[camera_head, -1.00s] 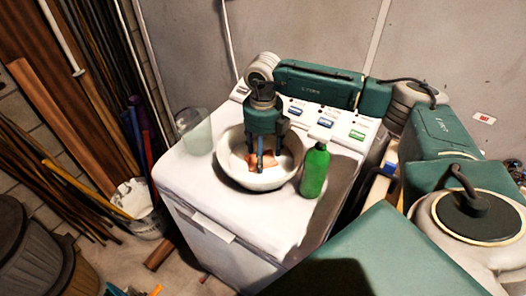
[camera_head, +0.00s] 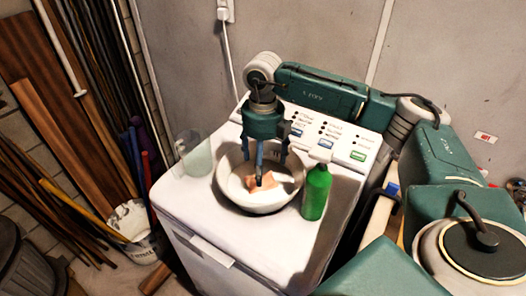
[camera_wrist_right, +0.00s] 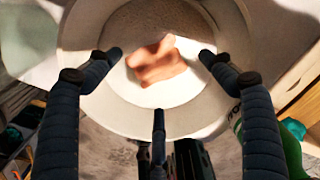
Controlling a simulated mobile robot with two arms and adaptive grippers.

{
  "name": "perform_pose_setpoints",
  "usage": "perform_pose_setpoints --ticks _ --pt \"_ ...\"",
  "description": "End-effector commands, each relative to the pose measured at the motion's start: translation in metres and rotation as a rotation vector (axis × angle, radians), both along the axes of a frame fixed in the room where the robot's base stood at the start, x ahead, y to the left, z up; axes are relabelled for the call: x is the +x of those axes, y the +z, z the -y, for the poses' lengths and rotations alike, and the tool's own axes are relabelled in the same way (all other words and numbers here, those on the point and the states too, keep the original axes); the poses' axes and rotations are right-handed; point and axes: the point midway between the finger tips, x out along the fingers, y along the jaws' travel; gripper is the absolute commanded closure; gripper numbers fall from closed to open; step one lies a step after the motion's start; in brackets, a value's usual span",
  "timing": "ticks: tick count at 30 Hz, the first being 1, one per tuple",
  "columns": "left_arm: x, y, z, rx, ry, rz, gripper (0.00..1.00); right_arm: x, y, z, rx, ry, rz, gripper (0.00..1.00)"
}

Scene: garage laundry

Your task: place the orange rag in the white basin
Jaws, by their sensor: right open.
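The white basin (camera_head: 230,190) stands on top of the white washing machine. The orange rag (camera_head: 262,182) lies crumpled inside the basin, on its bottom. It also shows in the right wrist view (camera_wrist_right: 157,60), with the basin's rim (camera_wrist_right: 92,28) around it. My right gripper (camera_head: 264,176) points down over the basin from above. Its fingers are spread wide, and the rag lies between and beyond them without visible contact in the right wrist view. My left gripper is not in view.
A green bottle (camera_head: 316,192) stands close to the basin's right side. A translucent cup (camera_head: 195,155) stands to its left on the washing machine (camera_head: 190,215). A white bucket (camera_head: 135,228) and leaning planks (camera_head: 45,120) are on the left.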

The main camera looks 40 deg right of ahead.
Motion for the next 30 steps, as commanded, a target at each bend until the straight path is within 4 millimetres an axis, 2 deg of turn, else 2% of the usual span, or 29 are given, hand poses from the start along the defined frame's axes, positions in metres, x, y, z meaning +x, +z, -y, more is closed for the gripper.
perform_pose_setpoints --ticks 1,6,12,30 --pt "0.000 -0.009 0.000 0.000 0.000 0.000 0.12 0.002 0.009 0.000 0.001 0.000 0.006 0.19" --pt "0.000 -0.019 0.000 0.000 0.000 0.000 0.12 0.001 0.044 -0.001 0.001 0.000 0.004 0.19" --pt "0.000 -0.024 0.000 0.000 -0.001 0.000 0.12 0.000 0.068 0.000 0.000 -0.001 0.002 0.19" --pt "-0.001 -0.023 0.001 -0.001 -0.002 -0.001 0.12 0.000 0.073 0.000 0.000 0.000 -0.001 0.19"
